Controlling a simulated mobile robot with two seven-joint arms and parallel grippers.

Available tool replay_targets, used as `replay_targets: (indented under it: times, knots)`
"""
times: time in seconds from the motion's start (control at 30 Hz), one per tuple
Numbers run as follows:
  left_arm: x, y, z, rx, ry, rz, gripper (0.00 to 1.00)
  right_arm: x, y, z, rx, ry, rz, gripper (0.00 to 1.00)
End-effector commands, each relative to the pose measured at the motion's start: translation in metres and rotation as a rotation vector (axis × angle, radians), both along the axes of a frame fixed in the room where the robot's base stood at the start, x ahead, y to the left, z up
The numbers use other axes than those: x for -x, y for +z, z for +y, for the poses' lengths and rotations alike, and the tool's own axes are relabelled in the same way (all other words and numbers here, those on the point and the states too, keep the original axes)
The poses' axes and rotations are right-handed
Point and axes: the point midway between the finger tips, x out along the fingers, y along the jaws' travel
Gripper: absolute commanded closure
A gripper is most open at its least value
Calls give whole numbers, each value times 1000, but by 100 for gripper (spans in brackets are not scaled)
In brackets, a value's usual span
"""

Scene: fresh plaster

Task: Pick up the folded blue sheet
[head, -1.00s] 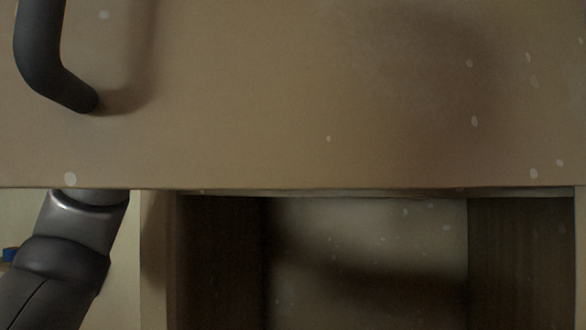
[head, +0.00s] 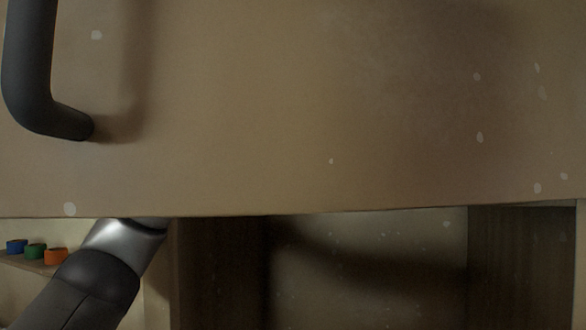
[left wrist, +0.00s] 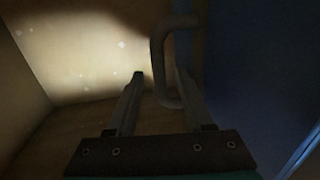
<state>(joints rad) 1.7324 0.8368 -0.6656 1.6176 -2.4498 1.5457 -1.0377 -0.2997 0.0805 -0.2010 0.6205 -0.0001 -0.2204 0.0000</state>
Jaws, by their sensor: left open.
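I cannot make out a folded blue sheet for certain in either view. A dark blue surface (left wrist: 255,80) fills the right of the left wrist view, too dim to identify. My left gripper (left wrist: 160,75) is open in that view. A handle (left wrist: 158,60) shows at its fingertips, seemingly between the two fingers; I cannot tell whether they touch it. In the head view my left arm (head: 95,275) rises from the lower left and passes behind a big beige panel, which hides the gripper. My right gripper is not in view.
The beige panel (head: 260,110) fills the upper head view, with a dark bar handle (head: 30,85) at its left. Below it is a dim, open-fronted space (head: 370,260) with dark side walls. Blue (head: 17,246), green (head: 35,251) and orange (head: 56,256) items sit on a shelf at left.

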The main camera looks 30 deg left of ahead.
Motion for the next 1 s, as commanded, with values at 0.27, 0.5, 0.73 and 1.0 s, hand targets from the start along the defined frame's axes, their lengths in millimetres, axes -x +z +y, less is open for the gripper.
replay_targets:
  times: [0.27,0.5,0.73,1.0]
  knots:
    - [0,0,0,0,0,0,67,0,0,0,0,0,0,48]
    - [1,0,0,0,0,0,94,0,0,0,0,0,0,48]
    - [1,0,0,1,0,1,100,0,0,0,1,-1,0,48]
    - [1,0,0,1,0,1,100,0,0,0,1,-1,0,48]
